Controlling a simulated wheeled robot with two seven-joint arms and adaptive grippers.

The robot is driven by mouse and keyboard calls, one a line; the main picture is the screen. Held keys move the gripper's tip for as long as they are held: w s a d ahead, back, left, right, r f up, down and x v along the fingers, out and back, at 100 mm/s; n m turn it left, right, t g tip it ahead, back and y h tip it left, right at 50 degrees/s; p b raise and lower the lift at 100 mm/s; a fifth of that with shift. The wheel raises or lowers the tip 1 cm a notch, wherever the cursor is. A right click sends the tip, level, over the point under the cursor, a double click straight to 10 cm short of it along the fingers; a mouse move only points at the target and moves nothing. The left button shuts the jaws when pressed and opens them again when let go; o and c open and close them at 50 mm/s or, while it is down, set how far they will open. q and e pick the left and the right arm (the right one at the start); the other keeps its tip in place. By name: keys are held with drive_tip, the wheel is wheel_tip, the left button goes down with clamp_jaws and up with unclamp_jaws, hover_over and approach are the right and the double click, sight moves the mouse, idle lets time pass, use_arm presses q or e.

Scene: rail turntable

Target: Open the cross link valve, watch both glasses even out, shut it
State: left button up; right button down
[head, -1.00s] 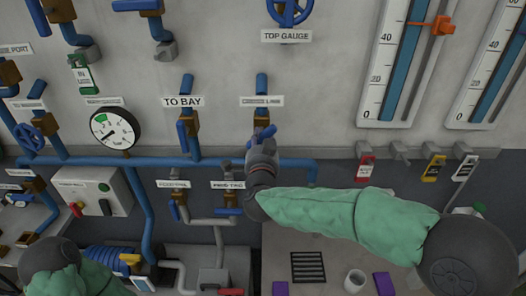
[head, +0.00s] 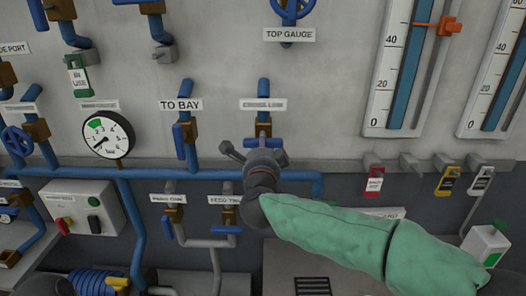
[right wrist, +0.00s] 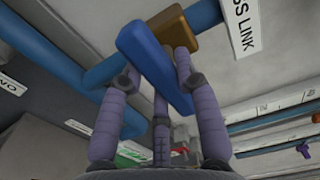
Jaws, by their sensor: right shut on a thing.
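The cross link valve has a brown body (head: 263,129) under a blurred label (head: 262,104); the label reads "SS LINK" in the right wrist view (right wrist: 242,27). Its blue lever (head: 276,142) lies roughly crosswise to its pipe. My right gripper (right wrist: 158,62) is shut on this lever (right wrist: 150,62), with purple fingers on both sides of it. Two tall glasses with blue columns, the left glass (head: 402,70) and the right glass (head: 504,85), stand at upper right. Their column tops are outside the view. My left gripper is not in view.
The TO BAY valve (head: 190,133) is close on the left. Two feed valves (head: 226,218) sit below left. A round gauge (head: 107,136) hangs farther left. Several coloured tags (head: 374,180) hang below the glasses.

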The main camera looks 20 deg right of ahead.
idle(0.5)
drive_tip(key=c, duration=0.9)
unclamp_jaws()
drive_tip(key=v, duration=1.2)
